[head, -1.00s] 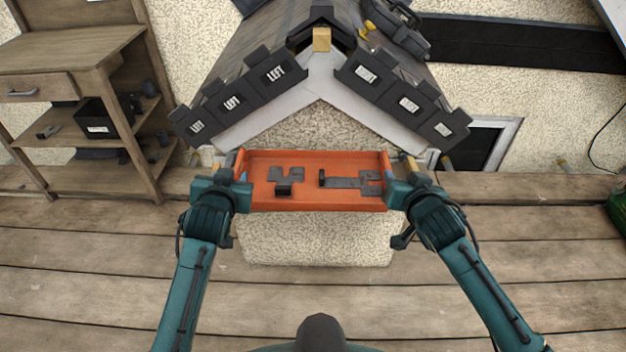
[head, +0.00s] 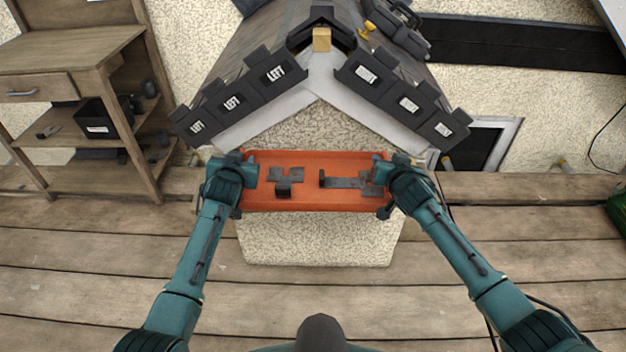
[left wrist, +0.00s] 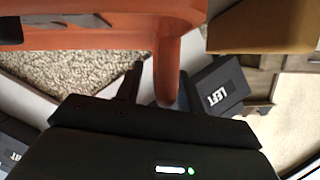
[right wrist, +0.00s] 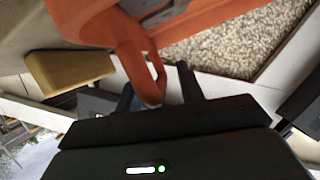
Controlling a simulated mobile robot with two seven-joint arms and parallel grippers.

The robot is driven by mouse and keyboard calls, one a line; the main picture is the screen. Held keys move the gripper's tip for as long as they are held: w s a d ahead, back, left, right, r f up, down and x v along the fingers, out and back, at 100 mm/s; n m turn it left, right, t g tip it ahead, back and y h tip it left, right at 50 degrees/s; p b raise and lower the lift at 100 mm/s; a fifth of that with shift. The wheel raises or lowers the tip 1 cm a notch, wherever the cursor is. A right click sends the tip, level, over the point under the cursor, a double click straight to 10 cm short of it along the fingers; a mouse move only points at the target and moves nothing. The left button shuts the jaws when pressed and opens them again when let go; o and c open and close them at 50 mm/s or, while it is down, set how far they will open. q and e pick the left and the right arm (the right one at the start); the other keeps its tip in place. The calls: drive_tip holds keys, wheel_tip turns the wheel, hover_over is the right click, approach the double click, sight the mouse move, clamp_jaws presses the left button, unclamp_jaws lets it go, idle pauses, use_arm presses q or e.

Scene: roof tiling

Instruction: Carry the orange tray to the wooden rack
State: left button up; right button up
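The orange tray (head: 312,205) is level in front of the model roof's gable, with dark flat metal pieces (head: 350,182) in it. My left gripper (head: 248,170) is at its left end and my right gripper (head: 383,170) at its right end. In the left wrist view, the left fingers (left wrist: 158,85) stand apart on both sides of an orange tray part (left wrist: 167,65), with a gap beside it. In the right wrist view, the right fingers (right wrist: 157,92) also straddle an orange part (right wrist: 137,60), with a gap. The wooden rack (head: 75,58) stands at the left.
The small roof (head: 315,75) carries dark tiles marked LEFT and RIGHT, close behind the tray. A black bin (head: 98,120) and tools are on the rack's middle shelf. Wooden blocks show beside the tray in the left (left wrist: 265,25) and right (right wrist: 70,70) wrist views. The plank floor (head: 120,280) is clear.

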use_arm(q)
drive_tip(key=shift+c, duration=0.2)
use_arm(e)
drive_tip(key=shift+c, duration=0.2)
use_arm(q)
clamp_jaws()
use_arm(e)
clamp_jaws()
use_arm(q)
drive_tip(key=shift+r, duration=0.1)
